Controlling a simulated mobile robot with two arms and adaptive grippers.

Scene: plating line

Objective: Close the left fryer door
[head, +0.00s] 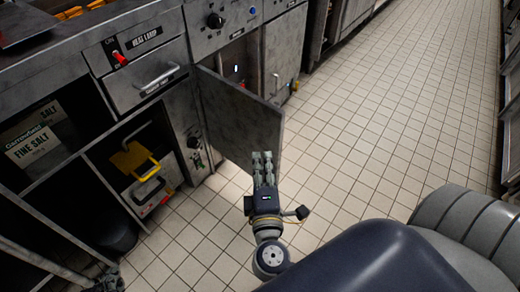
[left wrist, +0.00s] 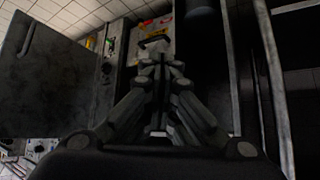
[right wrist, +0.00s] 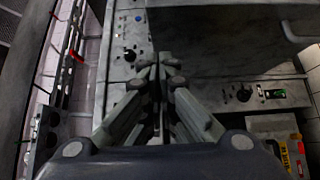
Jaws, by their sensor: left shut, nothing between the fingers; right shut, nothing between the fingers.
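The fryer door (head: 240,118) is a dark grey metal panel. It stands swung open, out from the cabinet over the tiled floor, hinged on its left in the head view. It also shows at the left of the left wrist view (left wrist: 50,85). My right gripper (head: 262,158) is shut and empty, its fingertips overlapping the door's lower edge near the free corner; I cannot tell whether they touch. It also shows in the right wrist view (right wrist: 160,65). My left gripper (head: 108,280) is low at the bottom left, partly cut off; its fingers (left wrist: 160,65) are shut and empty.
Left of the door are a knob panel (head: 192,140), a drawer with a handle (head: 160,78), and open shelves with a yellow item (head: 132,158) and salt boxes (head: 35,140). The tiled floor (head: 380,110) to the right is clear.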

